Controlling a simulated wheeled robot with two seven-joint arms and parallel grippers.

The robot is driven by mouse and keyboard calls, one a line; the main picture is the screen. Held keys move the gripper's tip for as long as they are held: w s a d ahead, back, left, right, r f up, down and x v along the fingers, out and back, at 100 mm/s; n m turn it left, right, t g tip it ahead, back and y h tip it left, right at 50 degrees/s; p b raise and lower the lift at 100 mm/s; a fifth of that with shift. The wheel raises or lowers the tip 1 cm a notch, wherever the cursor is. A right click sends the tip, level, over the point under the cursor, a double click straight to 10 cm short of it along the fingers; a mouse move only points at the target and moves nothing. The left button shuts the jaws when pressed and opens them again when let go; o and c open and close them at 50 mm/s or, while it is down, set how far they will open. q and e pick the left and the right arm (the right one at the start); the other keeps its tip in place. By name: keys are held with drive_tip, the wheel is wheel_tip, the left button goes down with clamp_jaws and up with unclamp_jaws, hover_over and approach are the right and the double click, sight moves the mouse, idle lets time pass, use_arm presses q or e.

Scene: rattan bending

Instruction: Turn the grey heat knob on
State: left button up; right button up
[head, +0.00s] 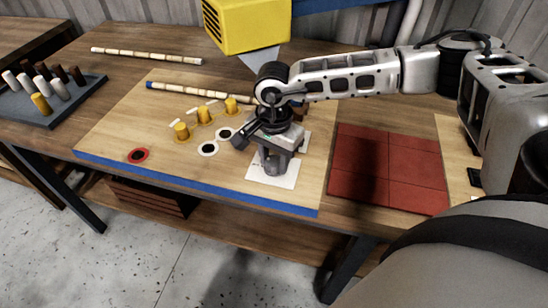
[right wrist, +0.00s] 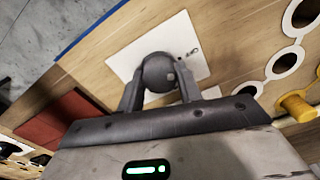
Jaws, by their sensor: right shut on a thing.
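The grey heat knob (right wrist: 157,66) stands on a white square plate (right wrist: 126,62) in the right wrist view. A small mark shows on the plate beside it. In the head view the plate (head: 286,182) lies near the front edge of the light wooden board, and my gripper mostly hides the knob. My right gripper (head: 271,163) points down over the plate. The right wrist view shows its two fingers (right wrist: 158,82) on either side of the knob, shut on it. My left gripper is not in view.
A yellow housing with a grey nozzle (head: 247,25) hangs behind my right arm. Yellow pegs (head: 204,115) and ringed holes (head: 208,149) are left of the gripper. Red tiles (head: 388,167) lie to the right. A peg tray (head: 52,110) is far left; rattan poles (head: 146,55) lie behind.

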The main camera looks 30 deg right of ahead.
drive_tip(key=m+b, duration=0.2)
drive_tip(key=m, duration=0.1)
drive_tip(key=shift+f, duration=0.15)
drive_tip(key=shift+m+b, duration=0.55)
drive_tip(key=shift+m, duration=0.55)
drive_tip(key=m+b, duration=0.2)
drive_tip(key=m, duration=0.2)
drive_tip(key=shift+m, duration=0.3)
drive_tip(key=m+b, duration=0.2)
drive_tip(key=m, duration=0.2)
drive_tip(key=shift+m+b, duration=0.45)
drive_tip(key=shift+m, duration=0.75)
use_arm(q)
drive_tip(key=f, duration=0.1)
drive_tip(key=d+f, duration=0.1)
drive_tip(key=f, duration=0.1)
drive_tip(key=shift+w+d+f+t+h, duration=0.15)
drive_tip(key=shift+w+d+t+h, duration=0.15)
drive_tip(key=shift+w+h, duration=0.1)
use_arm(e)
drive_tip(key=shift+m, duration=0.6)
drive_tip(key=shift+r, duration=0.2)
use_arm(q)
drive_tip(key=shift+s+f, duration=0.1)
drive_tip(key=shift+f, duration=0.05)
use_arm(e)
drive_tip(key=o, duration=1)
